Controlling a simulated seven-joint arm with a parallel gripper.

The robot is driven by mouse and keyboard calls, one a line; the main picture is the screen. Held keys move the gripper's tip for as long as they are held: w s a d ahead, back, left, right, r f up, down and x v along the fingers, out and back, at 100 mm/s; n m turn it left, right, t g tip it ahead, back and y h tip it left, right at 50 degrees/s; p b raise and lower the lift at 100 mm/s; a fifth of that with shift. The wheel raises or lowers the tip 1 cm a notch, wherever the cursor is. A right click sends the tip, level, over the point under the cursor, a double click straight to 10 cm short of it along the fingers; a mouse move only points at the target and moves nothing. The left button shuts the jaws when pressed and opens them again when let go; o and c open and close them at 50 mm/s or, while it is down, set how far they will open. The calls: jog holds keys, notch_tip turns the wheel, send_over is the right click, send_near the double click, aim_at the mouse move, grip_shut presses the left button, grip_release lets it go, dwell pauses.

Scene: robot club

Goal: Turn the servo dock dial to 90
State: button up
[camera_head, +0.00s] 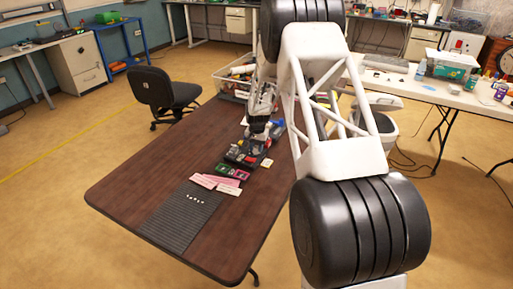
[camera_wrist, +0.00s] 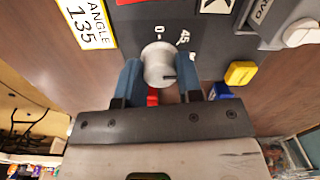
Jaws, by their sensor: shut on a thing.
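The servo dock (camera_wrist: 215,48) is a dark grey panel, seen close in the wrist view. Its dial (camera_wrist: 158,60) is a round silver-grey knob with a short dark mark at its lower right. Printed "0" and "45" stand above the dial; no 90 label is visible. My gripper (camera_wrist: 159,70) has a blue finger on each side of the dial and is shut on it. In the head view my gripper (camera_head: 257,132) is over the dark dock (camera_head: 242,157) on the brown table, and the dial is too small to make out.
An "ANGLE 135" card (camera_wrist: 88,22) lies left of the dial. A yellow block (camera_wrist: 240,73) and a white knob (camera_wrist: 301,33) are at the right. Pink and white cards (camera_head: 220,181) and a ribbed grey mat (camera_head: 183,215) lie nearer on the table. A filled bin (camera_head: 233,85) stands behind.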

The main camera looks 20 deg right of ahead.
aim_at(257, 147)
dwell(0.4)
jog(key=o, duration=0.9)
jog(key=shift+d+r, duration=0.1)
jog(key=shift+r, duration=3.85)
